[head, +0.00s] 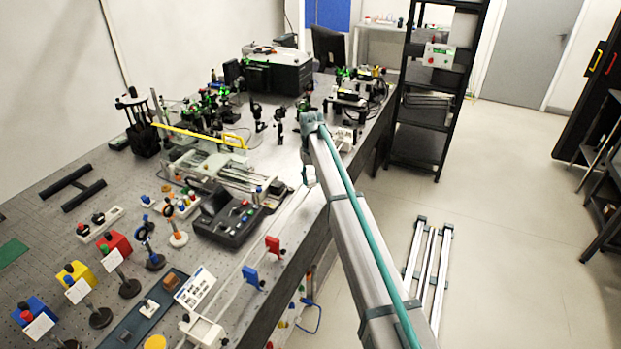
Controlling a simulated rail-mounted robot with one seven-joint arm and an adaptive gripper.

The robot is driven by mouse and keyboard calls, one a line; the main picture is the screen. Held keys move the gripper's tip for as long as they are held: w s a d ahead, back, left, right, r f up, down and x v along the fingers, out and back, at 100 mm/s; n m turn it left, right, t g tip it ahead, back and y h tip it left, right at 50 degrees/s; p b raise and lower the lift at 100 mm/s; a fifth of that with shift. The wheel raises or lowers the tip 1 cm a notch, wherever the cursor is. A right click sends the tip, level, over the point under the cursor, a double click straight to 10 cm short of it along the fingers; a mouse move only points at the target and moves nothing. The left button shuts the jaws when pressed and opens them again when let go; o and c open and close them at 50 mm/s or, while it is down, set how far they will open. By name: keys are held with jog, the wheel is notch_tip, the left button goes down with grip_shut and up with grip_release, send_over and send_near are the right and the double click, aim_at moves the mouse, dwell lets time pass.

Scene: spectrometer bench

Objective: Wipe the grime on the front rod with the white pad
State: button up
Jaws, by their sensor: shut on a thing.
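Two thin pale rods run side by side along the bench's right edge. The front rod (231,305) is the one nearer the edge, and a blue block (252,277) and a red block (273,245) stand by the rods. A white end block (203,331) sits at their near end, and a small whitish piece (308,176) shows at the far end, too small to tell what it is. Grime is too small to make out. I cannot make out the white pad or my gripper. My long grey arm link with a teal hose covers part of the bench edge.
A black control box (228,217) with coloured buttons stands left of the rods. A small lettered white card (194,288) and several optic mounts crowd the bench's near left. A black shelf rack (423,130) stands behind on the right. The floor (510,240) at right is mostly clear.

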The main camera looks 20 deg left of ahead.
jog(key=r, duration=0.2)
jog(key=shift+w+d+r, duration=0.1)
jog(key=shift+w+r, duration=0.2)
jog(key=shift+w, duration=0.05)
jog(key=shift+r+p, duration=1.05)
jog(key=shift+r, duration=1.4)
